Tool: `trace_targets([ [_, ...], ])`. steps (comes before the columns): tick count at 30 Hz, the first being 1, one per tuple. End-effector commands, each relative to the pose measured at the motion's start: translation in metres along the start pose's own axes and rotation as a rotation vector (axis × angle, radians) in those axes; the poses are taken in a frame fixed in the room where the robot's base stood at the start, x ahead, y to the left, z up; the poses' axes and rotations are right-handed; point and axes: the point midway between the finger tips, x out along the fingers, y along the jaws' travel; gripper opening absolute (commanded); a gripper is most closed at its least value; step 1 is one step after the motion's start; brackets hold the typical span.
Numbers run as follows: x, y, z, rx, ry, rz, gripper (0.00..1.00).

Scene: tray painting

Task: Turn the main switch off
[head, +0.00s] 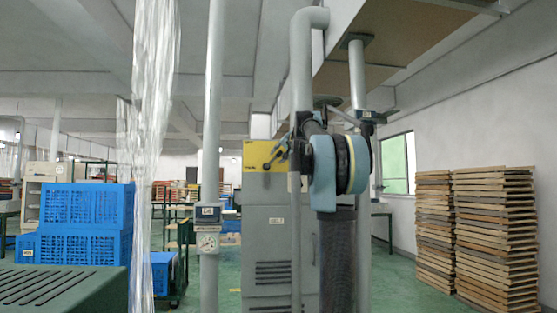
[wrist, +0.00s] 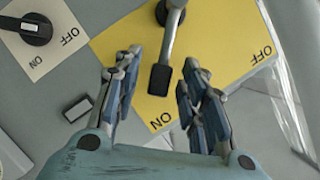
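The main switch is a grey lever (wrist: 173,35) with a dark rectangular handle (wrist: 160,79), on a yellow plate (wrist: 225,50) marked OFF and ON. The lever points toward the ON mark (wrist: 160,121); the OFF mark (wrist: 261,54) is to the right. My gripper (wrist: 159,62) is open, with one finger on each side of the handle in the wrist view. Gaps show on both sides; I cannot tell whether the handle is between the fingers in depth. In the head view, my gripper (head: 277,155) is in front of the yellow plate (head: 254,149).
A smaller black rotary knob (wrist: 34,28) with its own ON/OFF label is left of the plate. A small dark block (wrist: 77,107) is below it. The grey cabinet (head: 265,225) stands beside a vertical pipe (head: 212,110). Blue crates (head: 85,205) are left, stacked wooden trays (head: 495,230) right.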

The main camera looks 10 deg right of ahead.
Motion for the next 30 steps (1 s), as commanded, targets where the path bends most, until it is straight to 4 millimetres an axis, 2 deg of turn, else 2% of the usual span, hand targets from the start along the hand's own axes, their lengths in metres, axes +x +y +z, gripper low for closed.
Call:
trace_targets([
  [6,0.015,0.000,0.000,-0.001,-0.001,0.000,0.38],
  [15,0.016,0.000,0.000,-0.001,0.000,0.000,0.38],
  [20,0.016,0.000,0.000,-0.001,0.000,0.000,0.02],
  [30,0.014,0.004,-0.005,-0.009,0.005,0.010,0.00],
])
